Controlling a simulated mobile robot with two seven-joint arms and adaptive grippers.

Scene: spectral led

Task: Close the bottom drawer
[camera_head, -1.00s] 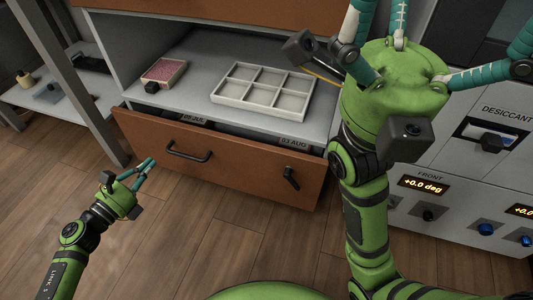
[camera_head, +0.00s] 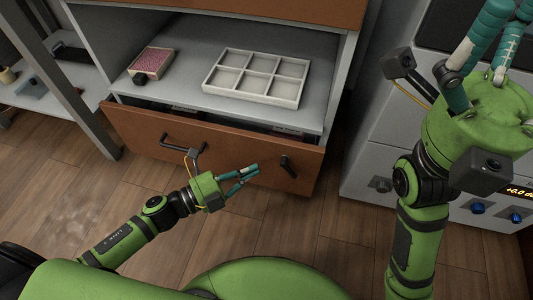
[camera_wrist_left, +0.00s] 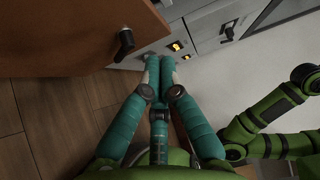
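The bottom drawer (camera_head: 225,150) has a brown front and stands partly pulled out of the grey cabinet; a dark gap shows behind its top edge. It has a black bar handle (camera_head: 182,147) on the left and a black knob-like handle (camera_head: 287,166) on the right. My left gripper (camera_head: 256,169) is in front of the drawer face, left of the right handle, fingers together and empty. In the left wrist view its teal fingers (camera_wrist_left: 159,65) meet, with the brown front (camera_wrist_left: 75,35) at upper left. My right gripper (camera_head: 500,40) is at upper right, fingertips cut off.
Above the drawer, a shelf holds a white compartment tray (camera_head: 257,77) and a small box with pink contents (camera_head: 152,63). A grey instrument panel (camera_head: 400,150) stands to the right. A side shelf (camera_head: 50,100) stands at left. The wooden floor before the drawer is clear.

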